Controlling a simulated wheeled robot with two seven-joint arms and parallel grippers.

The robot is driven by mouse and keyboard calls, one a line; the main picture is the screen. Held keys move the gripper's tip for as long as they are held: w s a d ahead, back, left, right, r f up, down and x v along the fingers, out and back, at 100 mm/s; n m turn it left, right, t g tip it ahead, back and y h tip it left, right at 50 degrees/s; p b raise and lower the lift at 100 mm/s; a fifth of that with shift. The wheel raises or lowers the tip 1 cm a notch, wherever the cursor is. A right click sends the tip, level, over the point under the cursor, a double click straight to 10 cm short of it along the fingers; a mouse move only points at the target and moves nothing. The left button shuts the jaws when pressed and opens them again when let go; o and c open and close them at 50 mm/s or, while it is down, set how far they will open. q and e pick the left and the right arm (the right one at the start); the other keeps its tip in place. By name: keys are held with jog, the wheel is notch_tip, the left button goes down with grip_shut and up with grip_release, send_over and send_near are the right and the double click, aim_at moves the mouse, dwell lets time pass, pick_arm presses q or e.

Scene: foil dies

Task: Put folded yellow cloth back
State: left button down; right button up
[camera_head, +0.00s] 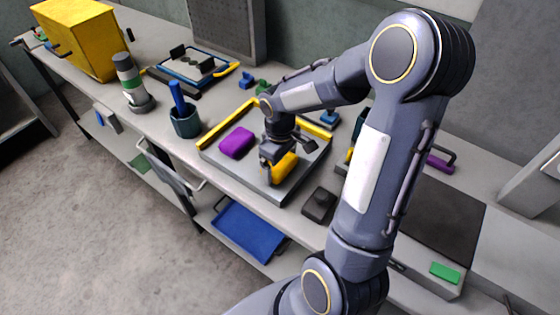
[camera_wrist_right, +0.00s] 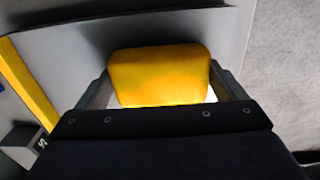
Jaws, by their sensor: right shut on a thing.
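The folded yellow cloth (camera_head: 285,168) is a small rounded block over the grey plate with yellow edge bars (camera_head: 230,172) on the bench. My right gripper (camera_head: 271,173) is shut on it, reaching down from above. In the right wrist view the cloth (camera_wrist_right: 160,74) sits between the two fingers of the gripper (camera_wrist_right: 160,92). I cannot tell whether the cloth touches the plate. My left gripper is not in view.
A purple folded cloth (camera_head: 237,143) lies on the plate left of the gripper. A dark cup with a blue tool (camera_head: 186,122) stands left of the plate. A dark block (camera_head: 319,205) lies right of it. A blue tray (camera_head: 248,230) is on the lower shelf.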

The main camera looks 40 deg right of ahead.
jog(key=shift+f, duration=0.15)
jog(key=o, duration=0.6)
notch_tip(320, 180, up, 12)
jog(key=shift+s+a+r+m+t+y, duration=0.1)
jog(key=shift+s+a+m+t+y, duration=0.7)
jog(key=shift+s+a, duration=1.4)
jog(key=shift+s+a+r+m+t+y, duration=0.15)
jog(key=shift+s+a+m+t+y, duration=0.55)
jog(key=shift+s+a, duration=1.5)
jog(key=shift+s+a+r+m+t+y, duration=0.1)
jog(key=shift+s+a+m+t+y, duration=0.3)
jog(key=shift+s+a+m+t, duration=1.65)
jog(key=shift+s+d+n+g, duration=0.6)
jog(key=shift+s+n+g, duration=0.2)
jog(key=shift+n, duration=0.25)
